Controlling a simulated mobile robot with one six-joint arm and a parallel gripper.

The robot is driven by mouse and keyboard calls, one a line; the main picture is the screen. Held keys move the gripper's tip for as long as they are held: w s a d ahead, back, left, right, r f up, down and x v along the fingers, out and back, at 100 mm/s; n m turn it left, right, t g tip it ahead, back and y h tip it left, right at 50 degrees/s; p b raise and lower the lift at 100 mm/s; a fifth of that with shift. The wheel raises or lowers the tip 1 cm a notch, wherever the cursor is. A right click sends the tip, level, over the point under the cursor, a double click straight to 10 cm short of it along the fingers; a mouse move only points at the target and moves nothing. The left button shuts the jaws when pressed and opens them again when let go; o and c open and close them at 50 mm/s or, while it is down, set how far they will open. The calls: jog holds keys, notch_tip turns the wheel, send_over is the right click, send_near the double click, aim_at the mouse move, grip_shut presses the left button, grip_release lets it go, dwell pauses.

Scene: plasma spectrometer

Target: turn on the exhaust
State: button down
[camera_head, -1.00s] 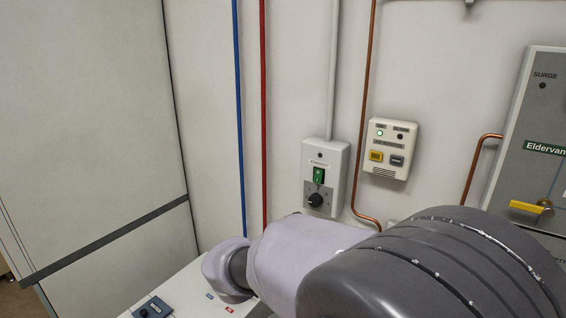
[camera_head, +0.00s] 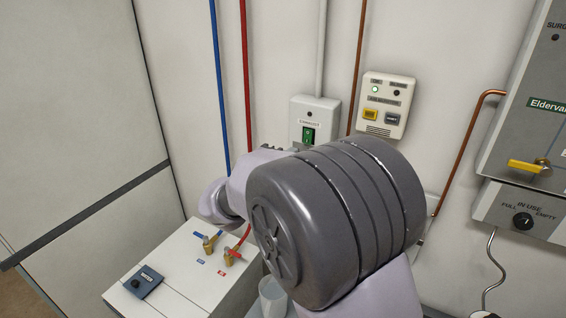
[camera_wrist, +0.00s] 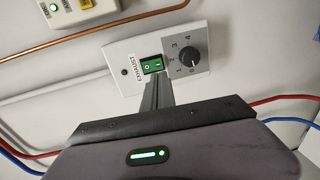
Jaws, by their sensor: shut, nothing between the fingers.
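The exhaust box (camera_head: 315,110) is a pale wall box with a green rocker switch (camera_head: 308,134) in the head view; my arm hides its lower part. In the wrist view the box (camera_wrist: 125,54) carries an "EXHAUST" label, the green switch (camera_wrist: 152,65) and a black dial (camera_wrist: 190,57) numbered around its edge. My gripper (camera_wrist: 158,84) is shut and empty, its fingers pointing at the switch with their tips just below it in the picture. I cannot tell whether they touch it, nor which way the rocker is set. The head view hides the fingers behind my arm.
A white alarm box (camera_head: 387,103) with a yellow button and lit green lamp is to the right. A copper pipe (camera_head: 466,150) and a grey Eldervan panel (camera_head: 530,110) lie farther right. Blue and red pipes (camera_head: 245,80) run left, above a white unit with valves (camera_head: 232,256).

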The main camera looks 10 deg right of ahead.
aim_at(307, 143)
jog(key=x, duration=0.7)
jog(key=shift+w+d+b, duration=0.1)
jog(key=shift+w+b, duration=0.1)
jog(key=shift+b, duration=0.2)
